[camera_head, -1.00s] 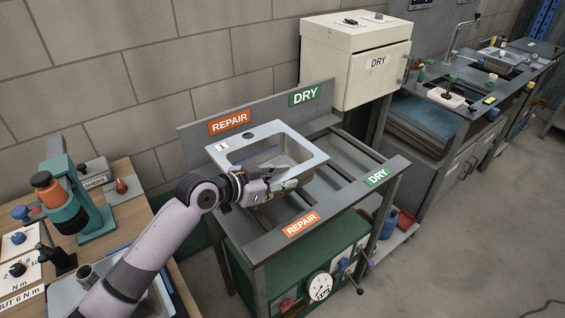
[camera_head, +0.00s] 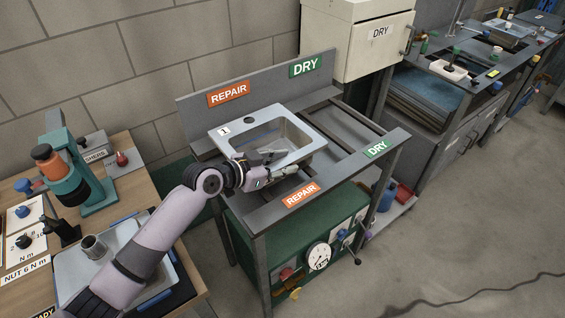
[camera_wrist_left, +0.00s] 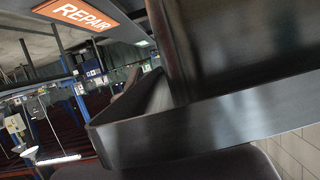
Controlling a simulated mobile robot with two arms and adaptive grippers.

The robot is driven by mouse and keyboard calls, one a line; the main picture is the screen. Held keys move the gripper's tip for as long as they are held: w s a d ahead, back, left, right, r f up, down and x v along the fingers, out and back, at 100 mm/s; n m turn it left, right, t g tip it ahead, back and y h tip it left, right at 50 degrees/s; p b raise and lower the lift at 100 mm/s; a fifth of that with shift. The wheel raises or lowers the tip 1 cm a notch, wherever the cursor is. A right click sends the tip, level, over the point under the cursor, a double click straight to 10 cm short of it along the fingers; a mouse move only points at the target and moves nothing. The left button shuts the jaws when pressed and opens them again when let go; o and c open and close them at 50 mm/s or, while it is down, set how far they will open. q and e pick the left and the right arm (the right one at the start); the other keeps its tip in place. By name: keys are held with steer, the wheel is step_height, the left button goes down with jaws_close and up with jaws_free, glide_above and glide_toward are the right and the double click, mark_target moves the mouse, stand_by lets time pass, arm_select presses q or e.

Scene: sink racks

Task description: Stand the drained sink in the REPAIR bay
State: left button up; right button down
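The sink (camera_head: 314,138) is a light metal basin with a wide rim, a dark tap hole and a "1" tag. It is over the left side of the rack, between the back and front REPAIR signs (camera_head: 229,93). It looks tilted; whether its underside touches the rack cannot be told. My left gripper (camera_head: 275,168) is at the sink's near edge, shut on its rim, with one finger seeming inside the basin. In the left wrist view a metal band (camera_wrist_left: 200,132) and a dark surface fill much of the picture. My right gripper is not in view.
The DRY bay (camera_head: 345,135) on the rack's right is empty, with open slats. The rack has a back board and a front rail (camera_head: 340,172). A cream DRY cabinet (camera_head: 345,40) stands behind right. A bench with a teal press (camera_head: 85,175) is at left.

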arm_select(q)
steer(key=shift+o, duration=1.2)
steer(key=shift+r, duration=0.15)
steer(key=shift+s+a, duration=0.15)
steer(key=shift+a, duration=0.1)
steer(key=b+v, duration=0.1)
steer(key=v, duration=0.9)
steer(key=shift+a+r+b, duration=0.1)
steer(key=shift+a+b, duration=0.05)
steer(key=shift+b, duration=0.15)
steer(key=shift+s+a+r, duration=0.3)
steer(key=shift+s+a, duration=0.05)
steer(key=shift+s, duration=0.05)
